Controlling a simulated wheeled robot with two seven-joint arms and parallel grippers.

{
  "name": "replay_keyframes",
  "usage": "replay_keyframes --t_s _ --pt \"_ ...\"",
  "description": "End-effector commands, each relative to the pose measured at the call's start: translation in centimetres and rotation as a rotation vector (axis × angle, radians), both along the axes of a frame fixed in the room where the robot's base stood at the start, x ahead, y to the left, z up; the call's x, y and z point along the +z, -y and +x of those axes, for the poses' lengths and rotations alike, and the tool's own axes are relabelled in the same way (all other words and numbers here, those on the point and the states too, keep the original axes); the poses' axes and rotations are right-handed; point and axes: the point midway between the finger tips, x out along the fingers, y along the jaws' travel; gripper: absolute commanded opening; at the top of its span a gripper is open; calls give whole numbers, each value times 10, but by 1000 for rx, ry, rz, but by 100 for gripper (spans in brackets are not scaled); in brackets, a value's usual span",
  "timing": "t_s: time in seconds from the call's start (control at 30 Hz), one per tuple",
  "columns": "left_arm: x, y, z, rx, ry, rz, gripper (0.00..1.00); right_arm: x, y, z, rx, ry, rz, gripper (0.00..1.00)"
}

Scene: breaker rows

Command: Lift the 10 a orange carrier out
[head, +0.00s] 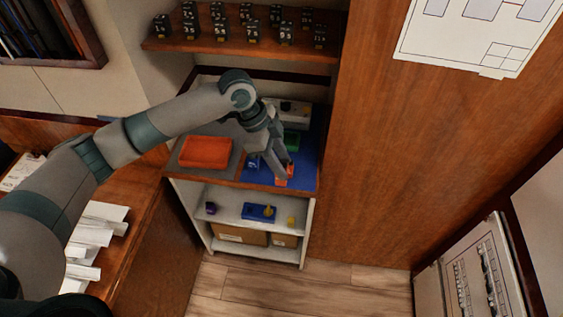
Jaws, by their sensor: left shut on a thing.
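My left gripper (283,174) reaches in from the left over the top of the small shelf unit. It is shut on a small orange carrier (284,178) at the front of the blue mat (258,176). The fingers hide part of the carrier, and its marking is too small to read. I cannot tell whether it touches the mat. A small blue block (253,162) with a light marking stands just left of the gripper. My right gripper does not show.
An orange-red tray (205,152) lies left of the mat. A green item (291,140) and a pale box (290,112) stand behind the gripper. Numbered black breakers line the wall shelf (240,42) above. The lower shelf (230,211) holds a blue tray and small items.

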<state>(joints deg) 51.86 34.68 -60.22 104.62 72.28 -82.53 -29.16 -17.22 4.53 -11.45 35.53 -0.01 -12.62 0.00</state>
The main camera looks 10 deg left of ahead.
Motion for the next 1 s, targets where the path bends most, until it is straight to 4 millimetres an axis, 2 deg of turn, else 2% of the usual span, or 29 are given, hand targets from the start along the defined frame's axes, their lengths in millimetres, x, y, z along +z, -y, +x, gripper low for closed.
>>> replay_keyframes --t_s 1.0 --pt "34 0 1 -1 1 -1 10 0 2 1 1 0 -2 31"
